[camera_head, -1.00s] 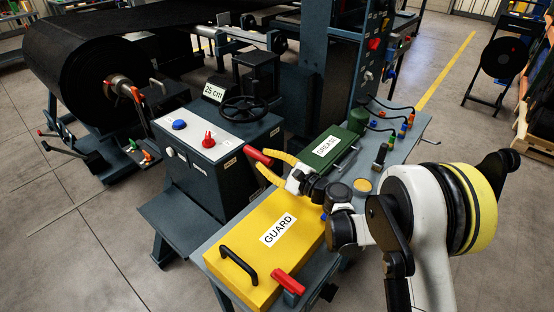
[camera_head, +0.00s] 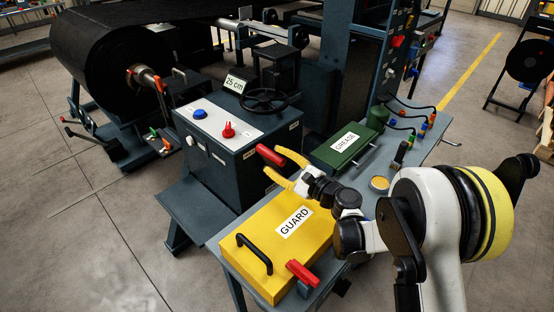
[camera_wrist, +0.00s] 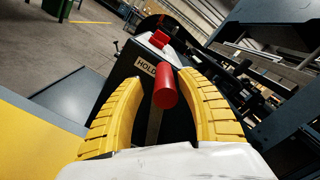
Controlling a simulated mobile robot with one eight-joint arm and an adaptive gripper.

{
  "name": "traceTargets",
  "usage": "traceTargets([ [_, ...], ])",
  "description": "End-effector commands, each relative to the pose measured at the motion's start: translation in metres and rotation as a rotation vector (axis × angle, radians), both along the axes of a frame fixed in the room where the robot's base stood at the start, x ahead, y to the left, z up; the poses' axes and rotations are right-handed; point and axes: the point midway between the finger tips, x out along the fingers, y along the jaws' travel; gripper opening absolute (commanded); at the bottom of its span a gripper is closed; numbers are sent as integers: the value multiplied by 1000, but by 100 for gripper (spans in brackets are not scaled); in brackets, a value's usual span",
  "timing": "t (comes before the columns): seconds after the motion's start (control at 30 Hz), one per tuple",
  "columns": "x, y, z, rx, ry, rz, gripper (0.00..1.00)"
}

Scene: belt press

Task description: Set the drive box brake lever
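The drive box (camera_head: 238,165) is a dark cabinet with a light top panel. The brake lever's red grip (camera_head: 270,155) stands at its right side; it also shows in the wrist view (camera_wrist: 165,88), with a HOLD label (camera_wrist: 146,66) behind it on the box. My gripper (camera_head: 275,161) has two yellow fingers, spread open. In the wrist view my gripper (camera_wrist: 160,80) has the red grip between its fingers, with a gap visible on the left; contact on the right cannot be told. The lever's lower part is partly hidden.
The yellow GUARD cover (camera_head: 275,250) lies on the bench below my gripper, with a red handle (camera_head: 302,272) at its front. A green GREASE box (camera_head: 345,148) lies to the right. The handwheel (camera_head: 264,100), blue button (camera_head: 199,114) and red knob (camera_head: 228,130) are on the drive box.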

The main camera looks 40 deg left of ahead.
Motion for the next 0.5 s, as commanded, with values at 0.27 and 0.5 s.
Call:
traceTargets([
  [0.27,2,-1,0,1,0,-5,47],
  [0.5,2,-27,1,1,0,-8,47],
])
